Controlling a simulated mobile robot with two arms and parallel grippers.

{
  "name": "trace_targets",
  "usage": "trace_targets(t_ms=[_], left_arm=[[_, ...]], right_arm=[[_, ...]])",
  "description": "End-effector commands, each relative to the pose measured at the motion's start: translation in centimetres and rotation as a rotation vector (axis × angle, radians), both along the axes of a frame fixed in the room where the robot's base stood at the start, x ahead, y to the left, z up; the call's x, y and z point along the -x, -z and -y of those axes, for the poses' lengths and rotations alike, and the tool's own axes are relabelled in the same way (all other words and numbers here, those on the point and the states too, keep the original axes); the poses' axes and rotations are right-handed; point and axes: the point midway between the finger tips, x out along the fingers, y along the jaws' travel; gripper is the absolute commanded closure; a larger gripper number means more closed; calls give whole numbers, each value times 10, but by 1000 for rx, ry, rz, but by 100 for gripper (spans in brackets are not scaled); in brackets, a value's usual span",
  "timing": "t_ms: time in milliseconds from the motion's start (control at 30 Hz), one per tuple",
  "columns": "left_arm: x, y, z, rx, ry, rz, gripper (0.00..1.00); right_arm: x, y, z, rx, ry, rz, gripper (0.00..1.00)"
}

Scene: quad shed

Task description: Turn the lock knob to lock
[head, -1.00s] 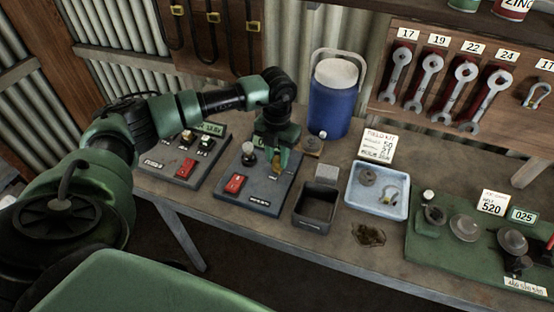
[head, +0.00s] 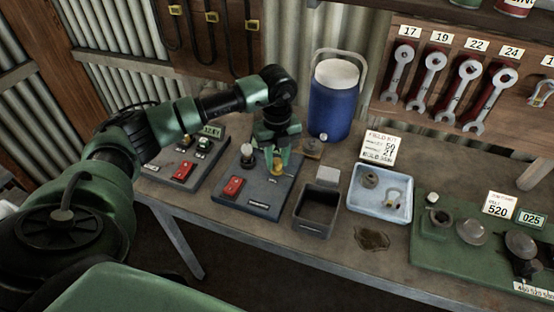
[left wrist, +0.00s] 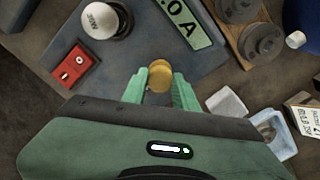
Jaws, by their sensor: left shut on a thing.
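The brass lock knob (left wrist: 159,76) is on the grey panel box (head: 257,200), towards its right side. My left gripper (head: 277,168) points down over this box, its two green fingers on either side of the knob. In the left wrist view my left gripper (left wrist: 160,88) is shut on the knob, which shows between the fingertips. In the head view the fingers partly cover the knob. A dark knob with a pale top (head: 247,153) and a red switch (head: 233,187) sit on the same box, left of the fingers. My right gripper is not in view.
Another grey switch box (head: 178,172) stands to the left. A blue jug (head: 332,105) stands behind. A dark open bin (head: 313,222) and a pale blue tray (head: 381,209) are to the right. A green mat (head: 440,247) with parts lies further right.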

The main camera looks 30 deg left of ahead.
Motion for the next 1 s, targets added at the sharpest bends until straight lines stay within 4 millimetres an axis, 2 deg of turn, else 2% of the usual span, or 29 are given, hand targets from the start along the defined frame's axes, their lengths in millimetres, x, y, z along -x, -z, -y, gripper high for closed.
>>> trace_targets(t_ms=[300,767,800,867,1000], left_arm=[[-3,-3,-1,-2,-96,10,100],[-3,-3,-2,-2,-110,10,100],[-3,-3,-2,-2,-110,10,66],[-3,-3,-2,-2,-109,10,50],[-2,-2,-1,-2,-107,6,50]], right_arm=[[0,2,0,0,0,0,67],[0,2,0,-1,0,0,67],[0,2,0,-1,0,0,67],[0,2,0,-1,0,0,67],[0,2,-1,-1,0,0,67]])
